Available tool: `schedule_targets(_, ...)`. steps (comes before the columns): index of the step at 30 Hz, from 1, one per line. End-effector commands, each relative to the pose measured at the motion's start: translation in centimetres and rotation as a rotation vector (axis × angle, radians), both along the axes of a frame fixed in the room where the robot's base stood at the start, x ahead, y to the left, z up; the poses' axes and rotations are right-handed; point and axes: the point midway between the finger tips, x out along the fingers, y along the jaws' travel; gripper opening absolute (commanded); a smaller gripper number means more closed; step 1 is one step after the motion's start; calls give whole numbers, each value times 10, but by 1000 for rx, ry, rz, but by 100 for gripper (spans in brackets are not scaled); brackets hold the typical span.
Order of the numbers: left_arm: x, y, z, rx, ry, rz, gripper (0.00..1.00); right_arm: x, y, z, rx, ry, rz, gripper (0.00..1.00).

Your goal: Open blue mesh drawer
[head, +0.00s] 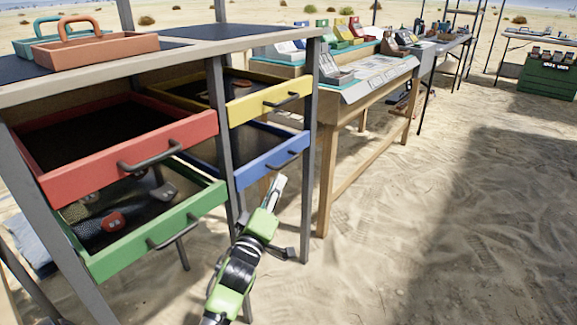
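The blue mesh drawer (262,167) is in the lower right of the drawer rack in the head view, below the yellow drawer. It stands pulled out, and part of its dark inside shows behind a rack post. Its dark handle (283,161) is on the blue front. My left gripper (278,186) is just below this handle, with its pale tip pointing up toward it. I cannot tell whether the tip touches the handle, or whether the fingers are apart. My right gripper is not in view.
The red drawer (180,135), the yellow drawer (265,102) and the green drawer (160,230) also stand out. The green one holds a few objects. Trays (95,52) sit on the rack's top. A wooden table (352,105) stands behind. Open sand lies to the right.

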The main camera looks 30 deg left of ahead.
Motion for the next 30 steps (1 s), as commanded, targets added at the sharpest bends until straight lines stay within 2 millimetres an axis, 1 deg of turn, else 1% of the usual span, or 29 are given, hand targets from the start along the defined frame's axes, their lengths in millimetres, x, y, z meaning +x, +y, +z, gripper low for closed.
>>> schedule_targets(1,12,3,2,4,-5,-2,15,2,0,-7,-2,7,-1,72)
schedule_targets(9,65,18,12,5,-1,-1,15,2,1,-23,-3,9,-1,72)
schedule_targets(12,80,22,16,3,-1,1,15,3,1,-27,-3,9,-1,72)
schedule_targets(15,90,25,18,3,1,0,15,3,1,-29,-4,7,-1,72)
schedule_targets(21,98,27,20,2,2,0,15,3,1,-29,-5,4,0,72)
schedule_targets(28,98,27,21,1,2,0,15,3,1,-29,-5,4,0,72)
schedule_targets(30,98,27,21,2,2,0,0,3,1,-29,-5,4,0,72)
